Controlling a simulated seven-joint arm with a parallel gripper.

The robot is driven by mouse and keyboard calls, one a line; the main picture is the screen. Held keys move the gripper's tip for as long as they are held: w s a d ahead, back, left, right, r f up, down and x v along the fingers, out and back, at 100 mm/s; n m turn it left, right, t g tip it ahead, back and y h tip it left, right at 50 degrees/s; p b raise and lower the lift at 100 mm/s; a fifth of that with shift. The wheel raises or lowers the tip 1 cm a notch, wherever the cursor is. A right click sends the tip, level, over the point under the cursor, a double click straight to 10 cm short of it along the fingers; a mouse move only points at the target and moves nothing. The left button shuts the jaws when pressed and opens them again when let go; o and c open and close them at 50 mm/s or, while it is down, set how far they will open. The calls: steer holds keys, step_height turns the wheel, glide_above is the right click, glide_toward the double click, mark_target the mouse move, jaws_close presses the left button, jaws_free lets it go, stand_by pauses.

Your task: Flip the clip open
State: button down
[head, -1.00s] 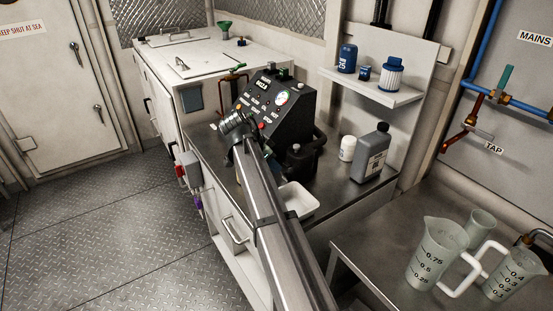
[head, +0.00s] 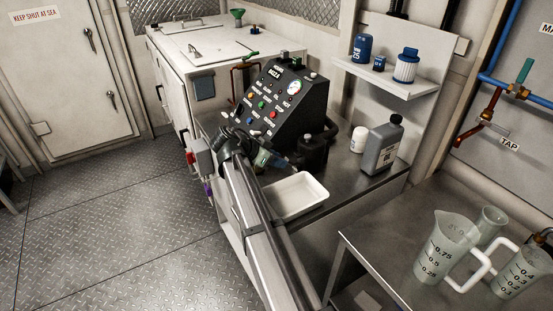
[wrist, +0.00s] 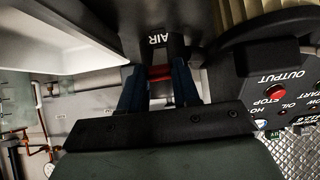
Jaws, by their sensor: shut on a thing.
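In the wrist view, my gripper (wrist: 158,76) has its two blue fingers shut on a small red bar-like part, which I take to be the clip (wrist: 159,72). The red part lies crosswise between the fingertips, just below a white AIR label on a dark body (wrist: 158,40). The fingers hide its ends, so I cannot tell whether it is open or closed. In the head view, my arm covers the area in front of the black console (head: 287,98), and the clip cannot be made out.
A white tray (head: 318,182) lies on the bench right of my arm. A grey bottle (head: 380,150) and a white jar (head: 359,140) stand farther right. A shelf (head: 388,80) hangs above. Measuring jugs (head: 446,245) stand on the front-right bench. The console's red STOP button (wrist: 275,92) is near my gripper.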

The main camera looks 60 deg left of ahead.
steer(key=c, duration=0.8)
jaws_free()
steer(key=v, duration=1.3)
steer(key=shift+s+r, duration=0.25)
steer(key=shift+s, duration=0.05)
